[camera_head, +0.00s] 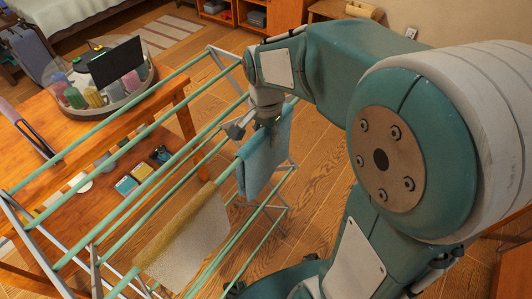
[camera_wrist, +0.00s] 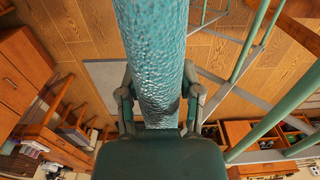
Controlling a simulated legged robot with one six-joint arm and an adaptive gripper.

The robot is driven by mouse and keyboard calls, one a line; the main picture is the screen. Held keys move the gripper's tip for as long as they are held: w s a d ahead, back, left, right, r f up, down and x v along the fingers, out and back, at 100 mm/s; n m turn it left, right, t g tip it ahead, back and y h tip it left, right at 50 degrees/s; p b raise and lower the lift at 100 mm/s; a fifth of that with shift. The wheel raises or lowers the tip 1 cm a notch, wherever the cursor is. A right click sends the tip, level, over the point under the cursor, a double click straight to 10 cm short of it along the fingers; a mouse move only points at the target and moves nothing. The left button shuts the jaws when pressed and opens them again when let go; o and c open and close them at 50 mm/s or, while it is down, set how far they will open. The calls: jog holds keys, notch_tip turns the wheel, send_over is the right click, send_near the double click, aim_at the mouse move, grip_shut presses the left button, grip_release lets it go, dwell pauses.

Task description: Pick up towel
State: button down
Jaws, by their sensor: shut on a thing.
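A blue towel (camera_head: 264,160) hangs over a bar at the right end of the drying rack in the head view. My gripper (camera_head: 266,122) is at the towel's top edge, shut on it. In the wrist view the textured blue-green towel (camera_wrist: 158,60) runs up from between the two fingers of my gripper (camera_wrist: 160,108), one finger on each side. The fingertips are partly hidden by the towel and the gripper body. A second towel, beige and mustard (camera_head: 187,238), hangs nearer on the rack, apart from my gripper.
The drying rack (camera_head: 128,205) has several parallel green bars on a pale frame. A wooden table (camera_head: 40,120) behind it holds a round tray (camera_head: 128,98) with bottles and a dark panel. Open wooden floor (camera_head: 315,145) lies to the right of the hanging blue towel.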

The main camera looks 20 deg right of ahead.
notch_tip(320, 180, up, 28)
dwell(1.1)
